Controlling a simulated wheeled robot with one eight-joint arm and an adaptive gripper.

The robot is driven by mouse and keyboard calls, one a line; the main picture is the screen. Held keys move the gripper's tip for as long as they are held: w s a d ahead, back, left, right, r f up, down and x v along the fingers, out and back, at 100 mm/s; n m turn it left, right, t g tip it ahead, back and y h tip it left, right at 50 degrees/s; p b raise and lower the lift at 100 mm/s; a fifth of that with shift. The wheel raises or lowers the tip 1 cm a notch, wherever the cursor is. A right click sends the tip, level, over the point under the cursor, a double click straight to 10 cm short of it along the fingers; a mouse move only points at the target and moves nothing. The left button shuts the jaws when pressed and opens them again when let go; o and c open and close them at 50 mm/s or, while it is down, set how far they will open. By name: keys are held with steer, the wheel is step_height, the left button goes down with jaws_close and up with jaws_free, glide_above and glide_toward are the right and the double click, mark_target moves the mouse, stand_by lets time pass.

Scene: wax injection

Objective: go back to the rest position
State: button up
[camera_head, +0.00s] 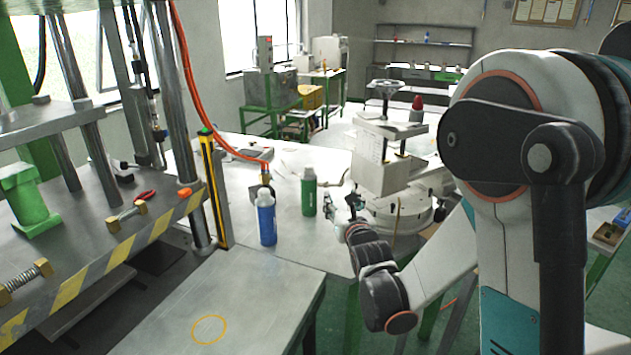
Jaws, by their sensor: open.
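My gripper (345,212) is near the middle of the head view, at the end of my folded arm. Its fingers point up and away, above the table edge, just left of a round white machine base. The fingers are small here, but they look apart, with nothing seen between them. A green bottle (308,192) stands upright on the table to the left of the gripper. A blue bottle (266,216) stands upright farther left, nearer the table's front edge. The gripper is apart from both bottles.
The white machine (381,170) stands right behind my gripper. A steel press (100,200) with a striped edge fills the left. A grey table (230,310) with a yellow circle (208,329) is bare in front.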

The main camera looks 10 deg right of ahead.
steer(key=s+r+m+g, duration=0.4)
steer(key=s+m+g, duration=0.1)
steer(key=s+m, duration=1.05)
steer(key=s+f+m+g, duration=0.3)
steer(key=s+m+g, duration=0.2)
steer(key=s+m, duration=1.4)
steer(key=shift+s+f+m, duration=0.15)
steer(key=shift+s+m, duration=0.2)
steer(key=shift+s, duration=0.45)
